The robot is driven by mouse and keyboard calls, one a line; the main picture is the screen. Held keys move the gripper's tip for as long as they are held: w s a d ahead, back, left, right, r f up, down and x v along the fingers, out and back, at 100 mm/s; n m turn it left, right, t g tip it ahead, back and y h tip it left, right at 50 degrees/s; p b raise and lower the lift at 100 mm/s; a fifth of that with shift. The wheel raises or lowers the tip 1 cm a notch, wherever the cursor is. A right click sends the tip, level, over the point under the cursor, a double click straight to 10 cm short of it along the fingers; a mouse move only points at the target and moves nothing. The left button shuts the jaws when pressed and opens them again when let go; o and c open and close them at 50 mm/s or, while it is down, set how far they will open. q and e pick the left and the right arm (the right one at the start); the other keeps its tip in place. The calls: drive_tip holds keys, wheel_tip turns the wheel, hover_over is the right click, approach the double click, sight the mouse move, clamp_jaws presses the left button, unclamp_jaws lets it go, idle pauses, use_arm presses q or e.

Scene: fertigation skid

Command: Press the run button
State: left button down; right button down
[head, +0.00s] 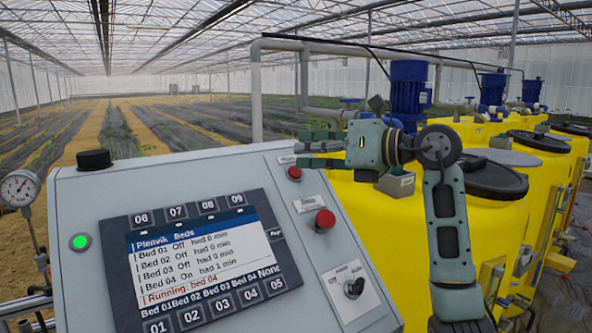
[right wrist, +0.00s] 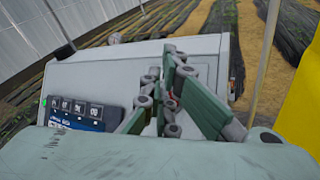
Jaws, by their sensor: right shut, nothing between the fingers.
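The grey control panel (head: 190,180) fills the lower left of the head view. Its screen (head: 205,260) lists beds and reads "Running: bed 04". A small red button (head: 294,173) sits near the upper right of the panel and a larger red button (head: 325,219) lower down. A green lit round part (head: 80,241) is at the left. I cannot read which one is labelled run. My right gripper (head: 306,150) is shut and empty, just above the small red button in the picture. In the right wrist view its fingers (right wrist: 168,75) point toward the panel. My left gripper is not shown.
A black selector knob (head: 354,287) is at the panel's lower right, and a black cap (head: 94,159) is on its top left. A gauge (head: 20,188) stands at the left. Yellow tanks (head: 440,200) and blue pumps (head: 408,90) stand behind and right of the panel.

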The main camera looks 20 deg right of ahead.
drive_tip(key=shift+s+r, duration=0.25)
drive_tip(key=shift+r, duration=0.15)
drive_tip(key=s+r+p, duration=0.1)
drive_tip(key=s+r, duration=0.2)
drive_tip(key=shift+d+p, duration=0.2)
drive_tip(key=shift+p, duration=0.2)
idle(0.5)
